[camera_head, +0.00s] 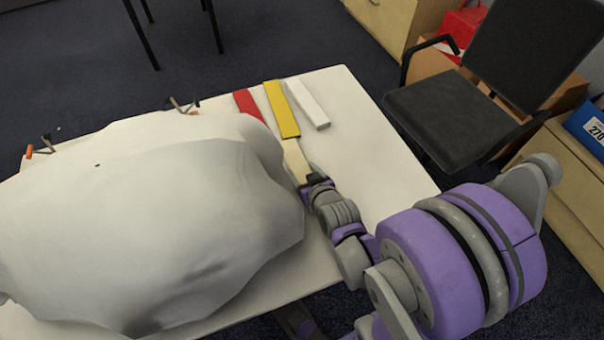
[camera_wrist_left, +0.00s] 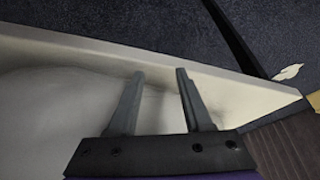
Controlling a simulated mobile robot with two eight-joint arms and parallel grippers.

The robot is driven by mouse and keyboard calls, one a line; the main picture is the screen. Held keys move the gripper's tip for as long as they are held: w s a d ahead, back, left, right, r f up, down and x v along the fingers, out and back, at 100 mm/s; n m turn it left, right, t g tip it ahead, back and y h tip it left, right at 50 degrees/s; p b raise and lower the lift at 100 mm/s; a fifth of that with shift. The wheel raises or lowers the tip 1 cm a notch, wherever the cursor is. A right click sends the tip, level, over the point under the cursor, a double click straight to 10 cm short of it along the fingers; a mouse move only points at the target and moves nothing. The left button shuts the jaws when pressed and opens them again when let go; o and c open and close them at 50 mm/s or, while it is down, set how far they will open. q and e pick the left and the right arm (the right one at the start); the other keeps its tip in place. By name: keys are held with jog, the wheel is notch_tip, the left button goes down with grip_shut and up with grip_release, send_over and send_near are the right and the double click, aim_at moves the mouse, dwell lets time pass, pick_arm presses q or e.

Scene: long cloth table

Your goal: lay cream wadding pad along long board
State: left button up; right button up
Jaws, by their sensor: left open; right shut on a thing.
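A large, soft, off-white mass (camera_head: 150,200), bulging and creased, covers the left and middle of the table; it looks like the wadding pad. My right gripper (camera_head: 307,181) is shut at the near end of a cream strip (camera_head: 294,158), beside the mass's right edge. I cannot tell what this strip is. My left gripper (camera_wrist_left: 158,78) is open in the left wrist view, with a pale, smooth surface (camera_wrist_left: 60,115) behind its fingers and nothing seen between them. I cannot make it out in the head view. No long board can be told apart; the mass hides much of the table.
Red (camera_head: 250,103), yellow (camera_head: 282,109) and white (camera_head: 307,104) strips lie at the table's far side. Small clamp-like pieces (camera_head: 184,105) show at the far edge. The table's right part (camera_head: 365,150) is bare. A black chair (camera_head: 450,115) stands beyond it.

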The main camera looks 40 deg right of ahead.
jog(key=shift+r, duration=0.1)
jog(key=o, duration=1)
jog(key=shift+o, duration=0.2)
